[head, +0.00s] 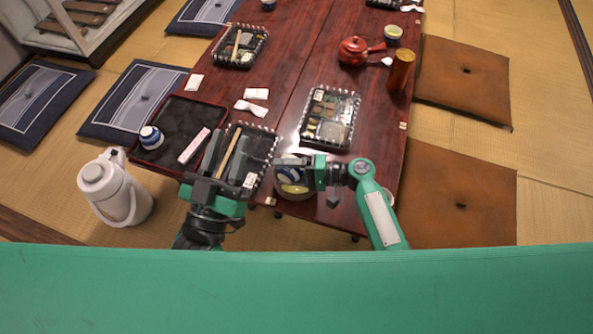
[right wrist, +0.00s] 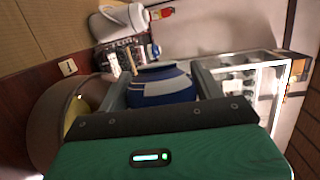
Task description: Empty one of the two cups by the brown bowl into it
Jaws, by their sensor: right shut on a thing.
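A blue-and-white cup (head: 288,173) is at the near end of the table, between the jaws of my right gripper (head: 301,170). It also shows between the fingers in the right wrist view (right wrist: 160,84). My right gripper is shut on this cup. The brown bowl (head: 297,194) shows just below the cup in the head view, with something yellowish inside; it is also at left in the right wrist view (right wrist: 47,120).
A lunch box (head: 262,143) with chopsticks lies beside a dark tray (head: 175,110) bearing another blue-and-white cup (head: 151,137). Another lunch box (head: 330,117), a red teapot (head: 354,50) and a brown cylinder (head: 400,70) stand further back. A white flask (head: 115,187) stands left of the table.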

